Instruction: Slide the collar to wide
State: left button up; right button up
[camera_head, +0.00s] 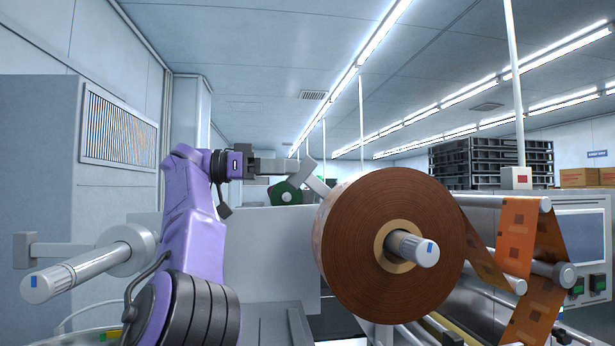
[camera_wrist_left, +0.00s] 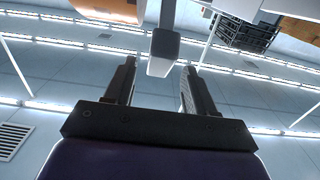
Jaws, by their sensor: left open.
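My left gripper (camera_head: 283,166) reaches in from the left at the end of my purple arm and points right, behind and left of the large brown film roll. It is open, with its two fingers apart in the left wrist view (camera_wrist_left: 156,78). A grey block on a bar (camera_wrist_left: 164,50) shows just beyond and between the fingertips, with no grip on it. I cannot tell which part is the collar, and no wide mark is legible. My right gripper is not in view.
The film roll (camera_head: 350,240) sits on a spindle (camera_head: 412,248) close to the gripper's right. An empty spindle (camera_head: 75,272) sticks out at left. Printed film (camera_head: 518,240) runs over rollers at right. Black crates (camera_head: 490,163) stand behind.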

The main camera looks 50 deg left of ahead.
pick_arm(q)
jog(key=v, duration=0.5)
jog(key=shift+w, duration=0.1)
dwell(0.3)
